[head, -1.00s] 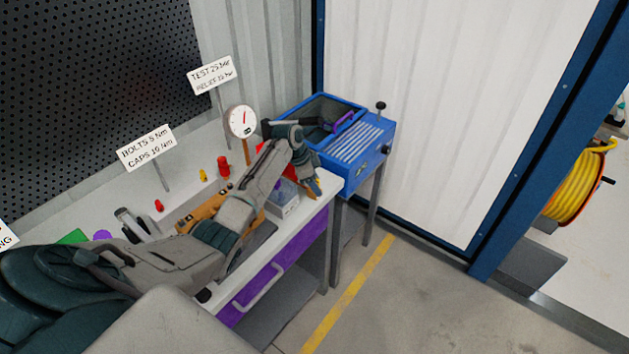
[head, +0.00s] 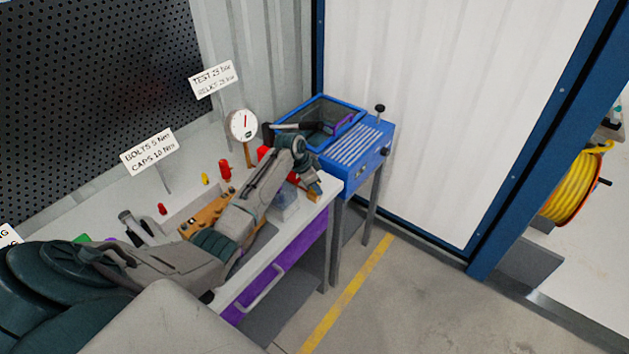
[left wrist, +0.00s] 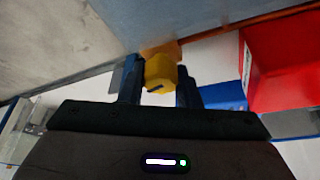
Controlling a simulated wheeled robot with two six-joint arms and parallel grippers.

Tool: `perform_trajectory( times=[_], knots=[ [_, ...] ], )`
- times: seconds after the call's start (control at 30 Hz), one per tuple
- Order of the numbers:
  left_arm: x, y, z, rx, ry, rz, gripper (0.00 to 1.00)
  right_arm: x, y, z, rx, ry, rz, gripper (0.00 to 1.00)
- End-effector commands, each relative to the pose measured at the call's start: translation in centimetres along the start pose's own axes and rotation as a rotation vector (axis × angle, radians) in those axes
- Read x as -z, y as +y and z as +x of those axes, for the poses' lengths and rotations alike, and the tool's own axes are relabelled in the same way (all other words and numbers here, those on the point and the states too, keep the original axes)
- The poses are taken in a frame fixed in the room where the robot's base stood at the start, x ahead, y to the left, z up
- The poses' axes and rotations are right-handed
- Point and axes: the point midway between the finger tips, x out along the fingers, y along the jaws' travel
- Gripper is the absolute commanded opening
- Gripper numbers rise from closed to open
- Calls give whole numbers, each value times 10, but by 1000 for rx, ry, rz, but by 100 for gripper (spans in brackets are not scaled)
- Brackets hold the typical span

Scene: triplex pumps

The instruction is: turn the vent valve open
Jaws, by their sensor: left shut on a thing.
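A yellow knob (left wrist: 160,73) with a short dark mark sits between the two fingers of my left gripper (left wrist: 160,84) in the left wrist view. The gripper is shut on it. The knob may be the vent valve's handle; how far it is turned I cannot tell. An orange part shows just behind it. In the head view my left gripper (head: 313,190) points down at the right end of the bench, and my wrist hides most of what it holds. My right gripper is not in view.
A dial gauge (head: 242,125) stands behind my wrist. A blue parts washer (head: 357,157) with an open basin stands right of the bench. A red bin (left wrist: 270,65) is close to the gripper in the wrist view. The floor in front is clear.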

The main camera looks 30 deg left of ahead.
Motion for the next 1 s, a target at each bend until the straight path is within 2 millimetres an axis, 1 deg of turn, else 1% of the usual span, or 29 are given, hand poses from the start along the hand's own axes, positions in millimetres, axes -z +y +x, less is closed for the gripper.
perform_trajectory(
  times=[0.03, 0.1, 0.3, 0.5, 0.7, 1.0],
  knots=[
    [2, 0, -5, 17, 1, -38, 7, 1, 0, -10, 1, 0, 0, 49],
    [3, 0, -6, 43, 2, -99, 7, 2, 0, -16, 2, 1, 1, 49],
    [3, 0, -5, 116, 2, -275, 7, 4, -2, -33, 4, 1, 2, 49],
    [3, 0, -4, 189, 3, -450, 7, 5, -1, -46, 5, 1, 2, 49],
    [3, 0, -3, 262, 4, -625, 7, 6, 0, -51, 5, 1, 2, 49],
    [3, -1, -2, 368, 6, -881, 7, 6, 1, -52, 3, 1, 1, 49]
  ],
)
